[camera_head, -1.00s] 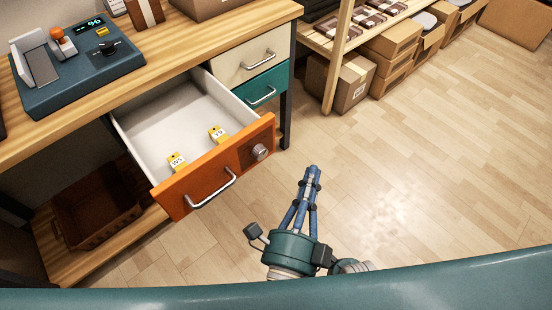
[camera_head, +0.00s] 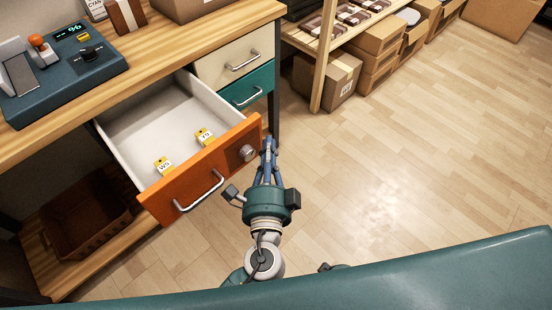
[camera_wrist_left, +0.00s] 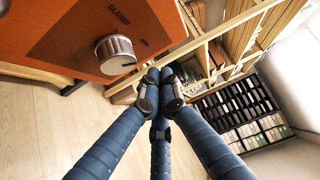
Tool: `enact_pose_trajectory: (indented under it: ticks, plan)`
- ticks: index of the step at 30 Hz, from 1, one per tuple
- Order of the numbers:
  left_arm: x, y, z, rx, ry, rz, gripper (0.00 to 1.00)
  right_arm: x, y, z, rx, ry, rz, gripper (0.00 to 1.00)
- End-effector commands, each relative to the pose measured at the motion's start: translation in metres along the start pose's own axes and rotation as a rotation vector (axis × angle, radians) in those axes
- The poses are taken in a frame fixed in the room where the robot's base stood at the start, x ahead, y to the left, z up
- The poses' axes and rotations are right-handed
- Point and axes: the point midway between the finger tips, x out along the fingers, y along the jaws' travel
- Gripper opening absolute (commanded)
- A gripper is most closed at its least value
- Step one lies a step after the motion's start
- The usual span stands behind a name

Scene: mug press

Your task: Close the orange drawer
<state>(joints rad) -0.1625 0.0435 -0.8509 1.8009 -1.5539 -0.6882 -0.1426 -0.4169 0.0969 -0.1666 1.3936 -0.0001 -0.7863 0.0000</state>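The orange drawer (camera_head: 190,182) is pulled well out of the bench. Its front has a silver bar handle (camera_head: 200,192) and a round metal knob (camera_head: 247,153). My left gripper (camera_head: 268,145) is at the right end of the drawer front, near the knob; contact cannot be told. In the left wrist view, its blue fingers (camera_wrist_left: 160,82) meet at the tips with nothing between them. The orange front (camera_wrist_left: 60,35) and knob (camera_wrist_left: 115,54) show at upper left. My right gripper is out of view.
A cream drawer (camera_head: 232,60) and a teal drawer (camera_head: 247,88) are shut at the right of the bench. A brown crate (camera_head: 85,220) sits on the lower shelf. Cardboard boxes (camera_head: 327,80) stand by the wooden rack. The floor to the right is clear.

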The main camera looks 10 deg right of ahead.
Motion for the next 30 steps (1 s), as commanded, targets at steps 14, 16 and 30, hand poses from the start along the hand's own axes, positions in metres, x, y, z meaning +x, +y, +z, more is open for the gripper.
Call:
enact_pose_trajectory:
  ticks: [14,16,30]
  plan:
    - [0.009,0.0,0.009,0.0,0.001,-0.001,0.0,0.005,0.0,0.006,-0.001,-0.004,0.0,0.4]
    - [0.009,0.0,0.009,0.0,0.001,-0.001,0.0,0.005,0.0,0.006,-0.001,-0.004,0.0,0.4]
    - [0.052,-0.001,0.053,0.003,-0.003,-0.004,0.0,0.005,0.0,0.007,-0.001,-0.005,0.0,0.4]
